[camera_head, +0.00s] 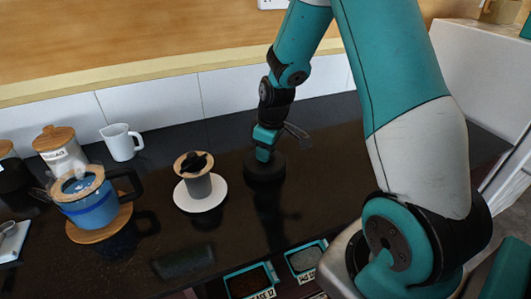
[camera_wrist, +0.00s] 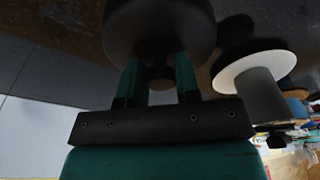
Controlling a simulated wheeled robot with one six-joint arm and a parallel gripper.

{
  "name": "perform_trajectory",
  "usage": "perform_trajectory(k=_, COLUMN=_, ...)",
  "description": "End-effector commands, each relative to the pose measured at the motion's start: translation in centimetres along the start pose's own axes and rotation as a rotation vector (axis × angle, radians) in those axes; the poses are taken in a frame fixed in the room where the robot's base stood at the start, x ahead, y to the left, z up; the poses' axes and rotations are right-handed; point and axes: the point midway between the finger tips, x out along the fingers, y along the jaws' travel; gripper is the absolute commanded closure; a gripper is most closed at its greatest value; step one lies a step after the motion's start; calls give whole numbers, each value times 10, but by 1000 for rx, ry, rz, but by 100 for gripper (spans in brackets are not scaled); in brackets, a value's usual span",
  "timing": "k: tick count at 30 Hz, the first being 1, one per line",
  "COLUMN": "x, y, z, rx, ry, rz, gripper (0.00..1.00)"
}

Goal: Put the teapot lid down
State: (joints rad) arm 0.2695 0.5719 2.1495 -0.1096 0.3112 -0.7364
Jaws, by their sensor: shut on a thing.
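The dark round lid (camera_head: 265,172) is at the middle of the black counter, low and roughly level. My gripper (camera_head: 264,152) points down from above, shut on the lid's knob. In the wrist view the lid is a dark disc (camera_wrist: 160,25), with its knob (camera_wrist: 160,76) between the two teal fingers of my gripper (camera_wrist: 158,80). I cannot tell whether the lid's underside touches the counter. A blue pot (camera_head: 92,211) with a black handle and a wooden-coloured rim stands on a round wooden board (camera_head: 100,233) at the left, with steam above it.
A grey cup (camera_head: 199,187) with a wooden-coloured top stands on a white saucer (camera_head: 213,200) left of the lid. A white mug (camera_head: 122,145) and a canister (camera_head: 62,157) are at the back left. Two labelled trays (camera_head: 250,282) are at the front edge. Counter right of the lid looks clear.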

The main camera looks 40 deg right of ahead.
Motion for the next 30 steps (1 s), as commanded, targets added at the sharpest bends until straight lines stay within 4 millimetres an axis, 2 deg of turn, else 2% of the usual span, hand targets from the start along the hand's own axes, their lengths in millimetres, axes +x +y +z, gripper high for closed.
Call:
perform_trajectory(k=3, x=12, y=0, z=2, rx=1, ry=-1, rz=0, gripper=93)
perform_trajectory(k=14, x=16, y=0, z=3, rx=1, ry=1, rz=1, gripper=93)
perform_trajectory(k=15, x=15, y=0, z=2, rx=1, ry=1, rz=1, gripper=63)
perform_trajectory(k=18, x=15, y=0, z=2, rx=0, ry=1, rz=1, gripper=44)
perform_trajectory(k=26, x=14, y=0, z=2, rx=0, ry=1, rz=1, gripper=44)
perform_trajectory(k=30, x=2, y=1, z=1, rx=1, ry=3, rz=3, gripper=44)
